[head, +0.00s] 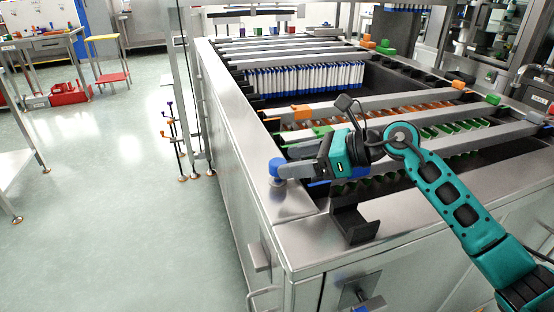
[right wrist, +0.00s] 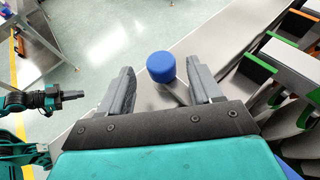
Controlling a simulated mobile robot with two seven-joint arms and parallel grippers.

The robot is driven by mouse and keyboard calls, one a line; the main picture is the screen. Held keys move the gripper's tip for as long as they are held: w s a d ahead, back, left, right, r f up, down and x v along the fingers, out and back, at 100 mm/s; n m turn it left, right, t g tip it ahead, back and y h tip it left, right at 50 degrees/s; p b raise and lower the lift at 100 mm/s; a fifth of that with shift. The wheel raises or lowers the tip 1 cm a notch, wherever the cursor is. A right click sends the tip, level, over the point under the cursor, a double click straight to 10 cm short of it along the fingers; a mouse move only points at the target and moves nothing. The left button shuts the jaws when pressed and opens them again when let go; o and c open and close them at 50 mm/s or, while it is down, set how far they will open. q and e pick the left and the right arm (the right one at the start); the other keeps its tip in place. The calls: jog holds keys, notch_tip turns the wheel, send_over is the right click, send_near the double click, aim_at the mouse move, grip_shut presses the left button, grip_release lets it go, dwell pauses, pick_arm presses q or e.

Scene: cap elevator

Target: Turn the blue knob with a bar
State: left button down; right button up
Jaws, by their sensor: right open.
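The blue knob (head: 277,167) is a short round cap at the left edge of the steel machine top. In the right wrist view the knob (right wrist: 161,67) shows just beyond and between the fingers, with a thin grey bar (right wrist: 178,93) running from it toward the gripper. My right gripper (head: 287,171) points left in the head view, its fingertips at the knob. My right gripper (right wrist: 160,80) is open and empty, one finger on each side; contact cannot be told. My left gripper (right wrist: 72,95) shows side-on at the left of the right wrist view; its jaw state is unclear.
The machine top has grey crossbars (head: 300,62) and channels with rows of white-blue (head: 305,79), orange and green caps. A black bracket (head: 353,225) stands near the front corner. Another blue-ended handle (head: 370,305) is low on the front. Open floor (head: 110,200) lies left.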

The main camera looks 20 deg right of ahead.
aim_at(283, 162)
jog(key=shift+x, duration=2.25)
grip_shut()
